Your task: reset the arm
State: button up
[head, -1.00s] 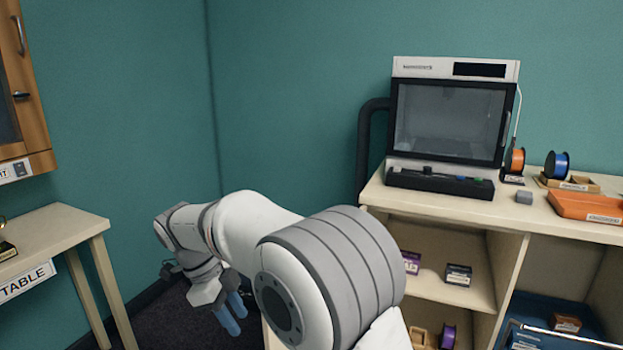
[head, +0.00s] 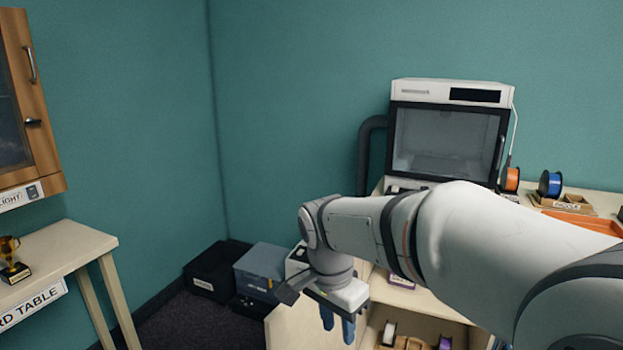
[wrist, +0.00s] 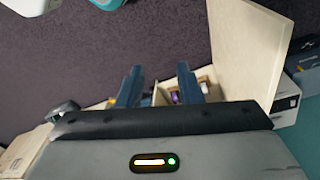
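My gripper (head: 338,325) hangs pointing down in front of the left end of the shelf unit in the head view. Its two blue fingers stand apart with nothing between them. In the wrist view my gripper (wrist: 160,85) also shows open and empty, with dark carpet and part of the shelf beyond the fingers. My white arm reaches in from the right and hides much of the shelf unit.
A shelf unit (head: 607,203) carries a 3D printer (head: 445,140), an orange spool (head: 510,179) and a blue spool (head: 550,184). Storage boxes (head: 262,268) stand on the floor in the corner. A table (head: 62,250) with a trophy (head: 12,258) and a wall cabinet (head: 28,100) are at left.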

jog(key=s+d+r+n+t+y+p, duration=0.1)
jog(key=s+d+r+n+p, duration=0.3)
jog(key=s+d+n, duration=0.5)
jog(key=s+d+t+p, duration=0.1)
jog(key=s+p, duration=0.1)
jog(key=shift+s+d+r+p, duration=0.15)
jog(key=shift+d+p, duration=0.1)
jog(key=shift+p, duration=0.05)
